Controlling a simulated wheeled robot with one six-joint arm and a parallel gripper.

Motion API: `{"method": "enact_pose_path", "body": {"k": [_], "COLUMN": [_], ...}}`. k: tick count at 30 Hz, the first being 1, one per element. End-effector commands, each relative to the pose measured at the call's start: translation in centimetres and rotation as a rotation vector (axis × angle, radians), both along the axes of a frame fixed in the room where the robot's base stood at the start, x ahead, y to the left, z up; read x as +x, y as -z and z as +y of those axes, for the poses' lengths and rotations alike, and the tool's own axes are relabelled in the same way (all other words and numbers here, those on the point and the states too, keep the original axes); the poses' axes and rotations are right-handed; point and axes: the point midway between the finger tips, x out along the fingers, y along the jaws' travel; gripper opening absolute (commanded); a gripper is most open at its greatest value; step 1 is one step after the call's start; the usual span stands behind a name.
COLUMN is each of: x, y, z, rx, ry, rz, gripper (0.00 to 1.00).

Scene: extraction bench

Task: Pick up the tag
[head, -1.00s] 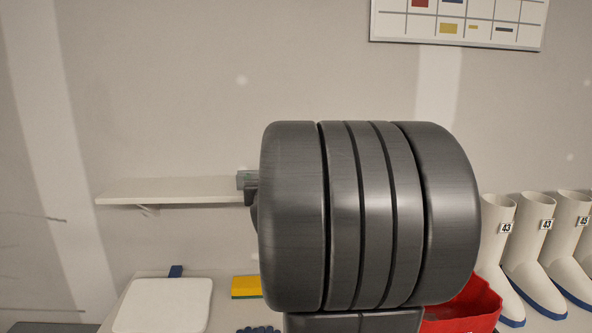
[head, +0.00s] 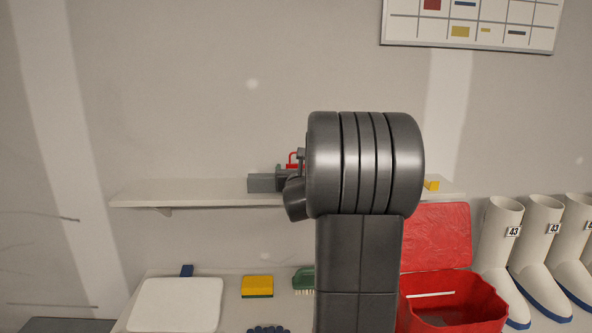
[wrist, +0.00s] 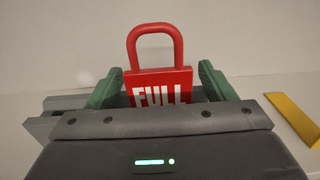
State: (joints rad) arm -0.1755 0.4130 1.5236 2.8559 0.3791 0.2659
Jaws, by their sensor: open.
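The tag (wrist: 160,88) is red with white lettering reading "FULL" and a red loop on top. It stands upright on the shelf in the wrist view, its lower part hidden by my gripper's body. My gripper (wrist: 160,76) is open, with one green finger to each side of the tag. Gaps show between the fingers and the tag. In the head view only the tag's red loop (head: 292,158) shows, left of my arm, which hides the rest of it.
A grey block (head: 262,183) is on the wall shelf (head: 150,194) just left of the tag. A yellow piece (head: 432,185) is at the shelf's right. Below are a white board (head: 178,305), a sponge (head: 257,286), a green brush (head: 303,279), an open red box (head: 455,303) and white boots (head: 497,250).

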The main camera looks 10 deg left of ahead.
Motion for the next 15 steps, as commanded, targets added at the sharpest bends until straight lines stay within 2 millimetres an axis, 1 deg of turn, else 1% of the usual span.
{"method": "enact_pose_path", "body": {"k": [3, 9, 10, 11, 15], "x": [0.43, 0.44, 0.44, 0.44, 0.43], "y": [-0.07, -0.02, -0.01, -0.01, -0.01], "z": [0.14, 0.15, 0.15, 0.15, 0.14], "rx": [0.000, 0.000, 0.000, 0.000, 0.000], "ry": [0.000, 0.000, 0.000, 0.000, 0.000], "rz": [-0.001, -0.001, -0.001, -0.001, -0.001], "gripper": [0.76, 0.76, 0.72, 0.67, 0.39]}}
